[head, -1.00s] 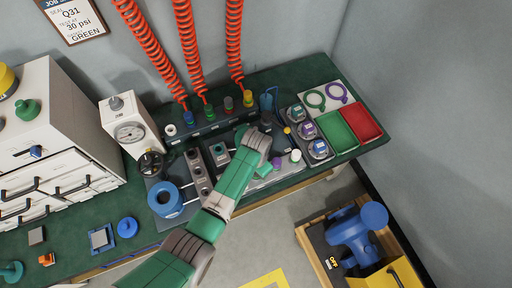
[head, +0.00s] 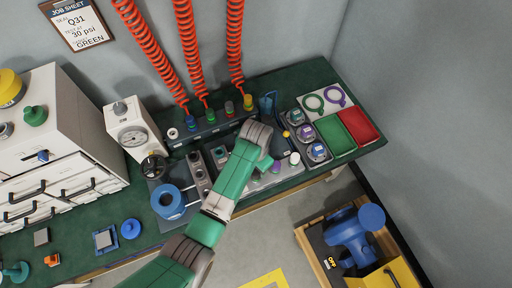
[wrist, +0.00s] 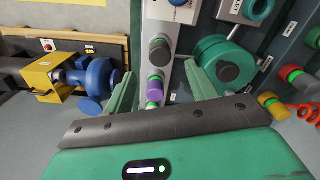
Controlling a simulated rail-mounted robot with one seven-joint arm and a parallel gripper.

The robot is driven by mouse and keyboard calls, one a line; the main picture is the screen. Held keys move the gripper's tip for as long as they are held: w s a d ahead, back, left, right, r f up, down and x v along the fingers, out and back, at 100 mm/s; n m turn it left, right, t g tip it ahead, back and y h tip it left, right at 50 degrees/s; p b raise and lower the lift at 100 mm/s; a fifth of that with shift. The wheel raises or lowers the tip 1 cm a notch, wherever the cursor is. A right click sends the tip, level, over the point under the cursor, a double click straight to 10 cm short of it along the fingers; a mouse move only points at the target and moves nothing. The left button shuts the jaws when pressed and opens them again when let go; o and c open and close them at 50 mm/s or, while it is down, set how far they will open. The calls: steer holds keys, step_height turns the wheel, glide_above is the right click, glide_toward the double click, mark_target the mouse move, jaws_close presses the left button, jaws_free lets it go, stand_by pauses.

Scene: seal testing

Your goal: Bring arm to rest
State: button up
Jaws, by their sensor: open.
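My gripper (wrist: 160,70) is open and empty in the wrist view, with its two green fingers spread apart. Between and beyond the fingers stands a row of small knobs on the bench fixture, including a purple one (wrist: 154,90) and a dark grey one (wrist: 160,52). I cannot tell how far the fingers are from them.
A gauge box (head: 131,132) and white drawers (head: 75,130) stand left. Red hoses (head: 187,50) hang behind the arm. Green (head: 334,135) and red (head: 360,125) trays lie right. A blue machine (head: 350,238) sits in a crate on the floor.

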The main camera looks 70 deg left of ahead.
stand_by(0.5)
steer(key=w+r+m+t+y, duration=0.1)
steer(key=w+r+t+y, duration=0.2)
steer(key=w+r, duration=0.75)
steer(key=w+d+r+m+t+y, duration=0.1)
steer(key=w+d+r+t, duration=0.3)
steer(key=r, duration=0.6)
steer(key=w+d+r+t, duration=0.3)
steer(key=w+d+r, duration=0.35)
steer(key=r, duration=0.35)
steer(key=w+d+r+m+t+y, duration=0.1)
steer(key=w+d+r+t, duration=0.3)
steer(key=r, duration=0.6)
steer(key=s+d+r+m+t+h, duration=0.1)
steer(key=s+d+r+t+h, duration=0.2)
steer(key=d+r, duration=0.55)
steer(key=s+d+r+t, duration=0.4)
steer(key=d+r, duration=0.1)
steer(key=r, duration=0.6)
steer(key=s+d+r+m+t+h, duration=0.1)
steer(key=s+d+r+t+h, duration=0.2)
steer(key=d+r, duration=0.5)
step_height(320, 180, up, 30)
steer(key=s+t+y+p, duration=0.1)
steer(key=s+p, duration=0.2)
steer(key=p, duration=2.4)
